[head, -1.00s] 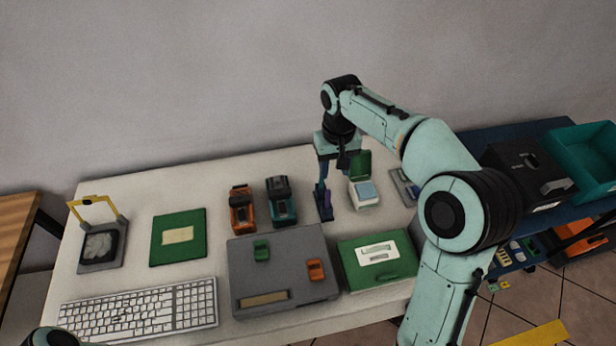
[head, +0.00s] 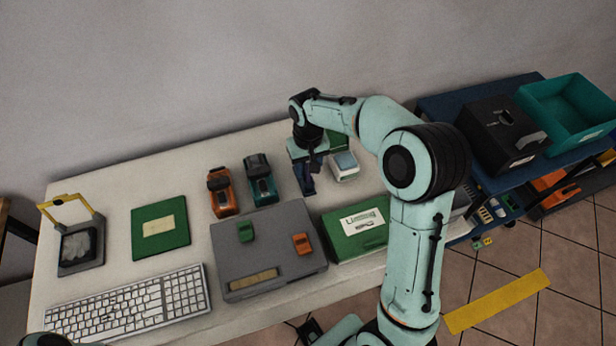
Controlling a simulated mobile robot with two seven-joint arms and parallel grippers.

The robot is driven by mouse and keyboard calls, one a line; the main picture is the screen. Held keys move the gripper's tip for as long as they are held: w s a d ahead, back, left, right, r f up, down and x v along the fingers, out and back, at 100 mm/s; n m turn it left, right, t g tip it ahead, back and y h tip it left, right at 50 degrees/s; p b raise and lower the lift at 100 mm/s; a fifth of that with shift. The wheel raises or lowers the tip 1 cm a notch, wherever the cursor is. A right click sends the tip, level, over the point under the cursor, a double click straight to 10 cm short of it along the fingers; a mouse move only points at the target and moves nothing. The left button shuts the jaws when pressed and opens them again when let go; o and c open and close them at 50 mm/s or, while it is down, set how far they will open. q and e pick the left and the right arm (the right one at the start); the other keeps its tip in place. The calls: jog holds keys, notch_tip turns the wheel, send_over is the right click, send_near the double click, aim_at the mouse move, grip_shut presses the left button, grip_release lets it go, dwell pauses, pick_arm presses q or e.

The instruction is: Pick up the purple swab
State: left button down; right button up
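A dark blue upright holder (head: 308,188) stands on the table behind the grey case. The purple swab cannot be made out clearly; the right gripper covers the top of the holder. My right gripper (head: 314,164) points down right at the holder's upper part. Its fingers are dark and small here, so I cannot tell whether they are open or shut on anything. My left gripper is out of view; only a bit of my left arm shows at the bottom left corner.
A white box with a green lid (head: 344,166) stands close right of the gripper. Teal (head: 261,184) and orange (head: 222,194) devices stand to its left. A grey case (head: 268,245) and green box (head: 356,228) lie in front. A keyboard (head: 130,308) is front left.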

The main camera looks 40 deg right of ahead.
aim_at(308, 177)
notch_tip(308, 177, down, 2)
jog(key=shift+f, duration=0.15)
grip_shut()
